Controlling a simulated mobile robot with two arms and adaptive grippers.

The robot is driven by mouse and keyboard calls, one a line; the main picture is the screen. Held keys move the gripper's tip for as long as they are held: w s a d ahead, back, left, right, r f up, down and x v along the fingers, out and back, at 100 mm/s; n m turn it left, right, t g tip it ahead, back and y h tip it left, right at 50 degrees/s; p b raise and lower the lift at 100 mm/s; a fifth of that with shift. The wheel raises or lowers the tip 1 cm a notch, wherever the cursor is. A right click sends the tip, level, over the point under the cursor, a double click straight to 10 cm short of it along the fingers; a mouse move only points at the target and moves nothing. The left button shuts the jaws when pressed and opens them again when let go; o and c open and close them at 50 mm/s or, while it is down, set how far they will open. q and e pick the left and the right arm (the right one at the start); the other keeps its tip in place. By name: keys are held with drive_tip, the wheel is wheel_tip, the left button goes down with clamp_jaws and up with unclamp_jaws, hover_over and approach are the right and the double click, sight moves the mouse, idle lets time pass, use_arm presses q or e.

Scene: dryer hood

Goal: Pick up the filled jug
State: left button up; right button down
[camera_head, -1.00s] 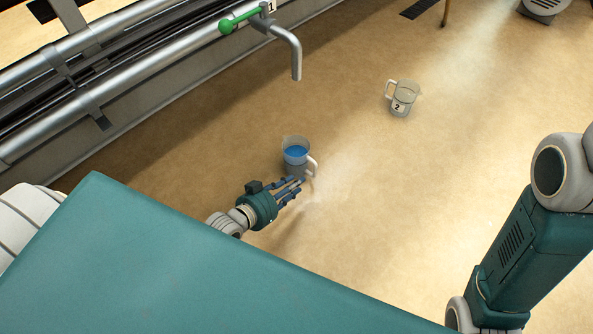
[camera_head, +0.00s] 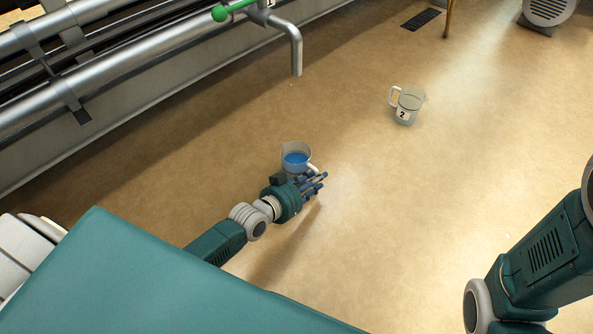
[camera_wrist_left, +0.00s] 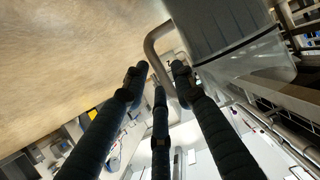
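The filled jug (camera_head: 296,160), clear with blue liquid, stands upright on the floor in the head view, its pale handle on the right. My left gripper (camera_head: 315,183) is just in front of it, its dark fingers beside the handle and partly covering the jug's lower part. In the left wrist view the jug (camera_wrist_left: 225,28) is at the top right, with its curved grey handle (camera_wrist_left: 152,45) near the fingertips. The gripper's fingers (camera_wrist_left: 157,78) are spread, and I see no firm grip on the handle. My right gripper is out of view.
A second, empty-looking jug marked 2 (camera_head: 407,106) stands on the floor farther right. A grey spout with a green lever (camera_head: 290,40) hangs from the pipes above the filled jug. A machine with long pipes (camera_head: 75,95) borders the left. Floor to the right is open.

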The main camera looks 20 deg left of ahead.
use_arm(q)
drive_tip(key=shift+b+x, duration=0.3)
drive_tip(key=shift+x, duration=0.55)
clamp_jaws()
drive_tip(key=shift+r, duration=0.15)
drive_tip(key=shift+r, duration=0.1)
